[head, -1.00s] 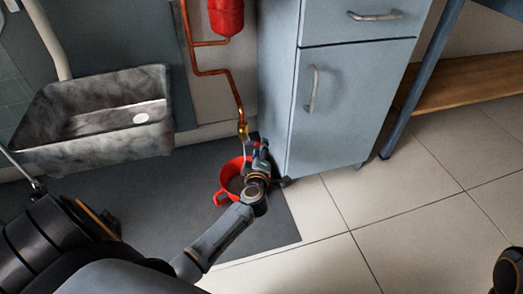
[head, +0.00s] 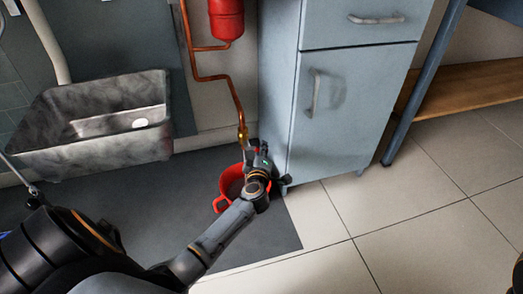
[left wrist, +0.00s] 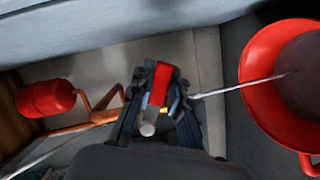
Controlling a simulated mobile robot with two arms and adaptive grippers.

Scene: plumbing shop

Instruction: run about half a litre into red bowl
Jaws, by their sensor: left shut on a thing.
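The red bowl (head: 225,184) stands on the dark mat below the end of a copper pipe (head: 238,110). Its handle points toward me. My left gripper (head: 258,157) is above the bowl's right side, at the brass tap (head: 242,134). In the left wrist view the left gripper (left wrist: 155,103) is shut on the tap's red lever (left wrist: 160,83). A thin pale stream (left wrist: 240,85) runs from the tap into the red bowl (left wrist: 262,85), whose inside looks dark. The water level cannot be told. My right gripper is not in view.
A grey stone-like sink (head: 95,150) hangs on the wall at left. A red tank (head: 226,18) is on the pipe above. A blue-grey cabinet (head: 340,130) stands close right of the tap. The tiled floor (head: 400,225) at right is clear.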

